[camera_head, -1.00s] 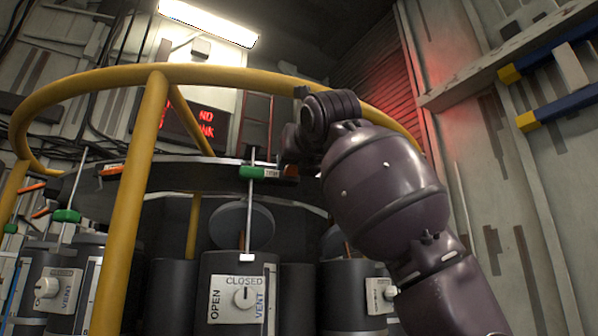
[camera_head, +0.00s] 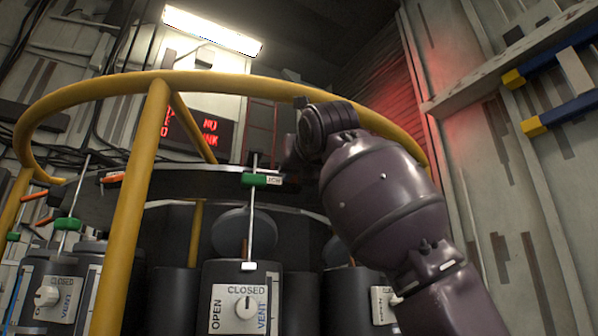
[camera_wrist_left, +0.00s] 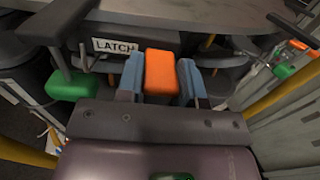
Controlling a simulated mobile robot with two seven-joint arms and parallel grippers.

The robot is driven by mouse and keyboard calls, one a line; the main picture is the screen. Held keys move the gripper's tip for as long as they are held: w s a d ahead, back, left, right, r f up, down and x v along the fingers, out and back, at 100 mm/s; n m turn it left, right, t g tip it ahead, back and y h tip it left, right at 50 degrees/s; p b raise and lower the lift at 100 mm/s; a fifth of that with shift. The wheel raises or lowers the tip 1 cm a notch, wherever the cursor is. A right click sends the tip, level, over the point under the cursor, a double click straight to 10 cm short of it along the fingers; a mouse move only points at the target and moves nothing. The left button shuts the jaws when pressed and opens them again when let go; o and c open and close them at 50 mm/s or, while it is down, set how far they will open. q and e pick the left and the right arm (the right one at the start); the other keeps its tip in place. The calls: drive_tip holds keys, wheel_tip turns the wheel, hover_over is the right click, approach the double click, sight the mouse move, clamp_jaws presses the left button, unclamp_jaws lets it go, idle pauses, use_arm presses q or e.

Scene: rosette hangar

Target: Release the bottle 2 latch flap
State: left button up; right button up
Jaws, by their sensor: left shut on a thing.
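An orange latch flap (camera_wrist_left: 160,72) sits between the two blue-grey fingers of my left gripper (camera_wrist_left: 161,80) in the left wrist view. The gripper is shut on it, beside a plate marked LATCH (camera_wrist_left: 115,46). In the head view my left gripper (camera_head: 292,165) is dark and mostly hidden by its own wrist at the ring's rim. A green handle (camera_head: 262,179) on an upright rod is just left of it, above the bottle with an OPEN/CLOSED/VENT dial (camera_head: 240,308). No bottle number is readable. My right gripper is not in view.
A yellow tubular rail (camera_head: 225,81) circles the bottle ring, with a thick post (camera_head: 137,195) at front left. Another green handle (camera_head: 68,224) and an orange flap (camera_head: 110,179) are further left. A ribbed wall (camera_head: 530,190) stands at right.

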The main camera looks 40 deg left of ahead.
sight(294, 183)
use_arm(q)
drive_tip(key=shift+f+t+y+b, duration=0.3)
drive_tip(key=shift+f+y+b, duration=0.15)
drive_tip(key=shift+b, duration=0.45)
drive_tip(key=y+b, duration=0.1)
drive_tip(key=f+t+y+b, duration=0.1)
drive_tip(key=b, duration=0.1)
drive_tip(key=f+t+y+b, duration=0.1)
drive_tip(key=y+b, duration=0.1)
drive_tip(key=shift+w+a, duration=0.25)
drive_tip(key=shift+a+f+t+y+b, duration=0.1)
drive_tip(key=shift+f+t+y+b, duration=0.05)
drive_tip(key=shift+t+y+b, duration=0.4)
drive_tip(key=shift+y, duration=0.3)
drive_tip(key=shift+t, duration=0.25)
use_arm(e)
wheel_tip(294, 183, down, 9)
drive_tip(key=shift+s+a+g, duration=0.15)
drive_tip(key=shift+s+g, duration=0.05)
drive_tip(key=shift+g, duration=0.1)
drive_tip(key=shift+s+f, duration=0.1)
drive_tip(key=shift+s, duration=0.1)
use_arm(q)
drive_tip(key=o, duration=0.9)
drive_tip(key=shift+a, duration=0.1)
drive_tip(key=shift+o, duration=0.2)
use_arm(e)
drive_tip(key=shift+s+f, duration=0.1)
